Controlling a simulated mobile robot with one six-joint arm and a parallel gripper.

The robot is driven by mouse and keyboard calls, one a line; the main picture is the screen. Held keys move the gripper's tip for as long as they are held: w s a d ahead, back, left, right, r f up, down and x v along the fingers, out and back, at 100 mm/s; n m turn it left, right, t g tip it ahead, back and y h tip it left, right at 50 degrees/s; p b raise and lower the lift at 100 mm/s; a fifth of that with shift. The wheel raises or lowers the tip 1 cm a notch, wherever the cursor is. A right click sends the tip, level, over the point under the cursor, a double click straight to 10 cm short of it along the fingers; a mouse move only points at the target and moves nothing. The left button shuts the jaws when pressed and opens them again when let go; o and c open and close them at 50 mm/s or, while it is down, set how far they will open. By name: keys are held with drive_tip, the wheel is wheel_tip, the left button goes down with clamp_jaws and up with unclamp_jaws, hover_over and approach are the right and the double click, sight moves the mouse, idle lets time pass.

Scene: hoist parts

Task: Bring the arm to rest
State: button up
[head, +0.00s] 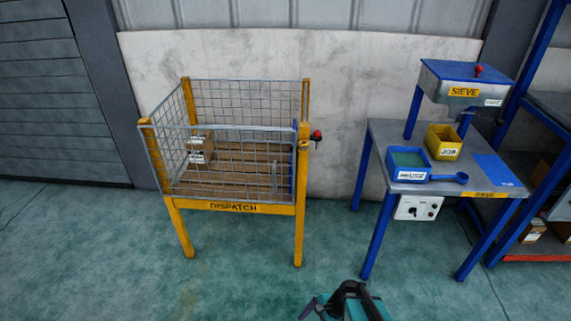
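My arm (352,302) shows only in part at the bottom edge of the head view, as a teal and black folded shape over the floor. A small dark purple part at its left looks like my gripper (309,308). It is small and partly cut off, so I cannot tell whether its fingers are open or shut. I see nothing held there. My arm is apart from the cage and the table.
A yellow-framed mesh cage (232,208) marked DISPATCH holds a cardboard box (197,148). A sieve table (462,206) at right carries a blue tray (409,165), a yellow bin (443,142) and a blue scoop (450,178). A blue shelf (541,115) stands far right. Floor between is clear.

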drive_tip(key=s+d+f+n+g+h, duration=0.2)
drive_tip(key=s+d+n+h, duration=0.3)
drive_tip(key=s+d+n, duration=0.3)
drive_tip(key=shift+s+d+n+g, duration=0.15)
drive_tip(key=shift+s+n+g, duration=0.55)
drive_tip(key=shift+s+n, duration=2.05)
drive_tip(key=shift+w+f+n, duration=0.1)
drive_tip(key=shift+w+n, duration=0.65)
drive_tip(key=shift+w, duration=0.1)
drive_tip(key=shift+c, duration=0.4)
